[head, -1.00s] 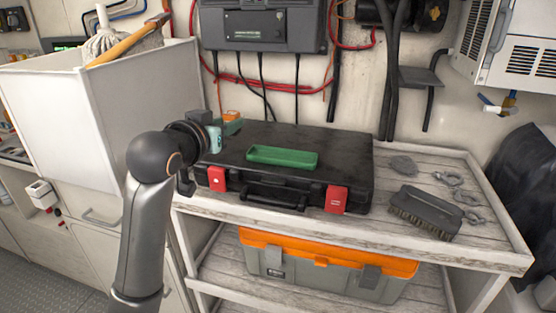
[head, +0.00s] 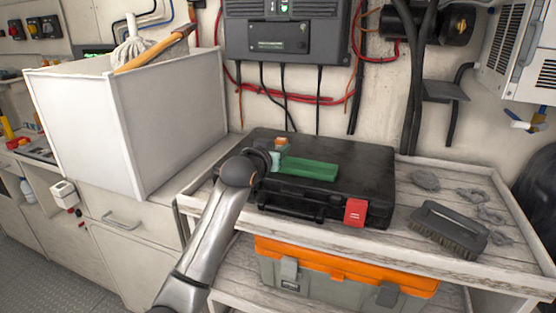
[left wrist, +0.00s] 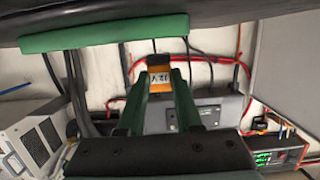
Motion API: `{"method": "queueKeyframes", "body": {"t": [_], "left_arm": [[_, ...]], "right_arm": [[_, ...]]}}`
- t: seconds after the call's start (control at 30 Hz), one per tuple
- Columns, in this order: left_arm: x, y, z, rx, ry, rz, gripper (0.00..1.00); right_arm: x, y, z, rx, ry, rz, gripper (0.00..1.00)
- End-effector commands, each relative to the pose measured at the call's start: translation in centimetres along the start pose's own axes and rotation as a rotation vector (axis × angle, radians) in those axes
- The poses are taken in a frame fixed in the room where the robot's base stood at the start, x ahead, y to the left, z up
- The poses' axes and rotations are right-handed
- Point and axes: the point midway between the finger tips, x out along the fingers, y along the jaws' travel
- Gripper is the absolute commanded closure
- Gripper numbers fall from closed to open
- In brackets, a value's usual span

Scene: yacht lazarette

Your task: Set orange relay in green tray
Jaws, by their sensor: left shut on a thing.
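The orange relay (head: 281,143) shows as a small orange block at the tip of my left gripper (head: 276,156) in the head view. In the left wrist view the relay (left wrist: 160,78), with a white lettered label, sits between the tips of the green fingers (left wrist: 160,90), which are shut on it. The green tray (head: 308,168) is a shallow, long tray on top of the black case (head: 345,188). In the head view the gripper and relay are at the tray's left end; the exact gap is unclear. The tray (left wrist: 105,35) also shows in the left wrist view. My right gripper is not in view.
The case stands on a wooden cart shelf (head: 420,262). A grey toolbox with an orange lid (head: 340,280) is below. A white bin (head: 85,120) with a mop stands left. A wall unit (head: 280,30) hangs behind.

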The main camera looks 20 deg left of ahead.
Motion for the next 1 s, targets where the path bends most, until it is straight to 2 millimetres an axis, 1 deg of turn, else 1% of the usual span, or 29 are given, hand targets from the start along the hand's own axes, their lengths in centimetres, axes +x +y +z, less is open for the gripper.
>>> {"method": "queueKeyframes", "body": {"t": [0.1, 0.2, 0.57, 0.6, 0.83, 0.87, 1.0], "left_arm": [[0.5, 0.1, 1.9, 0.0, -0.004, 0.001, 1.0], [0.7, 0.1, 3.0, 0.0, -0.002, 0.001, 1.0], [0.7, 0.1, 3.4, 0.0, -0.002, 0.001, 1.0], [0.7, 0.1, 3.4, 0.0, -0.001, 0.0, 0.64], [0.7, 0.0, 3.4, 0.0, -0.001, 0.0, 0.38], [0.7, 0.0, 3.4, 0.0, -0.001, 0.0, 0.36], [0.7, 0.0, 3.4, 0.0, -0.001, 0.0, 0.36]], "right_arm": [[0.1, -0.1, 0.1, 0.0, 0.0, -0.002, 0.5], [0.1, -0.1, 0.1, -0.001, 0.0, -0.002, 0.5], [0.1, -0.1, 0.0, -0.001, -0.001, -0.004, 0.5], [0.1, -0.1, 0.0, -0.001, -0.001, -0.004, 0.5], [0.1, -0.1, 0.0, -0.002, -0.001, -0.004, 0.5], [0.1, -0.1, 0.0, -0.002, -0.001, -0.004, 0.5], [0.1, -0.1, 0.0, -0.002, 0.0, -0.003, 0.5]]}}
